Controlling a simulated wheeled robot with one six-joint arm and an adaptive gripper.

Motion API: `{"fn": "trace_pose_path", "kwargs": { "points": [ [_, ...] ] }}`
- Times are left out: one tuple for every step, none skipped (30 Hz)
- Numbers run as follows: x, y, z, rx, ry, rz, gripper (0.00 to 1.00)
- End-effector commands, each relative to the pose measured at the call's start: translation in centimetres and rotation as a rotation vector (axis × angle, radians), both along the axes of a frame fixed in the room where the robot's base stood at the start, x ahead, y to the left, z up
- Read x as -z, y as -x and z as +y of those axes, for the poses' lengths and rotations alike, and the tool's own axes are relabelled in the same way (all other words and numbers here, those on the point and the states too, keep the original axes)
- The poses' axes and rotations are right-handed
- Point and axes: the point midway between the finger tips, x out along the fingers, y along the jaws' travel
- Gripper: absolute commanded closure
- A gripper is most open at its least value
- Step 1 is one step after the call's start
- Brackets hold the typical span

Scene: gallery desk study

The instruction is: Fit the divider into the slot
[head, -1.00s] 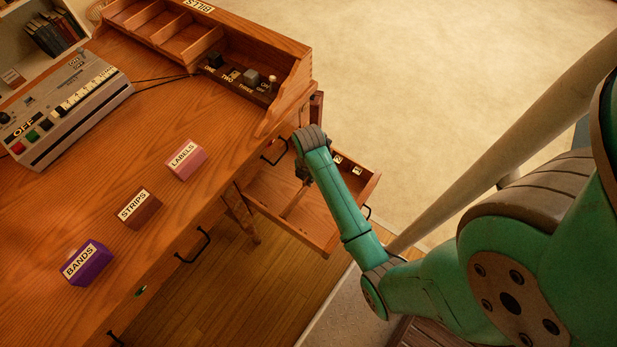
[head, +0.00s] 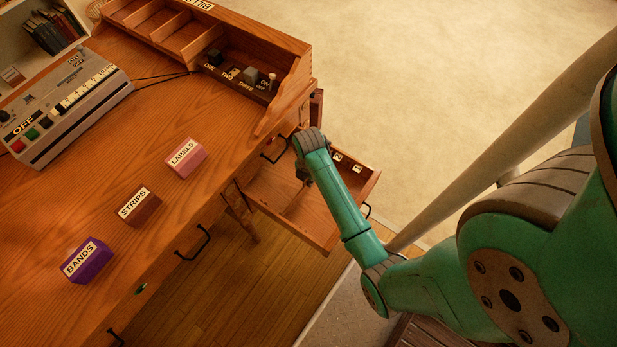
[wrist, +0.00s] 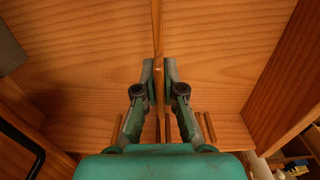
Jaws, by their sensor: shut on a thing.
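The divider (wrist: 158,30) is a thin wooden board, seen edge-on in the wrist view and running up the middle of the picture. My gripper (wrist: 159,82) is shut on it, one finger on each side. The open drawer (head: 322,238) holds them in the head view, where my arm hides much of the gripper (head: 305,178). Pairs of thin wooden rails stand along the drawer wall, one pair at right (wrist: 205,126) and one at left. A middle rail (wrist: 168,128) shows close beside the divider's near end. I cannot tell whether the divider is seated between rails.
A switch console (head: 65,105) stands at the left. Drawer handles (head: 193,245) stick out from the desk front. Floor beyond the drawer is clear.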

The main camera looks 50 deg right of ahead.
Motion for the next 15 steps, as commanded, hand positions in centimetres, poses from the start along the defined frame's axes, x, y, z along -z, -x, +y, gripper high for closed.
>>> {"fn": "trace_pose_path", "kwargs": {
  "points": [
    [0.12, 0.0, 0.0, 0.0, 0.0, 0.0, 1.0],
    [0.19, 0.0, 0.0, 0.0, 0.0, 0.0, 1.0],
    [0.27, 0.0, 0.0, 0.0, 0.0, 0.0, 1.0],
    [0.34, 0.0, 0.0, 0.0, 0.0, 0.0, 1.0],
    [0.4, -0.01, 0.0, 0.0, 0.0, 0.0, 1.0],
    [0.49, -0.01, -0.01, 0.0, 0.0, 0.0, 1.0],
    [0.55, -0.02, -0.01, 0.0, 0.0, 0.0, 1.0],
    [0.61, -0.02, -0.01, 0.0, 0.0, -0.001, 1.0],
    [0.69, -0.02, -0.01, 0.0, 0.0, -0.001, 1.0],
    [0.75, -0.02, -0.01, 0.0, 0.0, -0.001, 1.0],
    [0.81, -0.01, -0.01, 0.0, 0.0, -0.001, 1.0],
    [0.89, -0.01, -0.01, 0.0, 0.0, -0.001, 1.0],
    [0.95, -0.01, 0.0, 0.0, 0.0, 0.0, 1.0],
    [1.01, 0.0, 0.0, 0.0, 0.0, 0.0, 1.0],
    [1.09, 0.0, 0.0, 0.0, 0.0, 0.0, 1.0]
  ]
}}
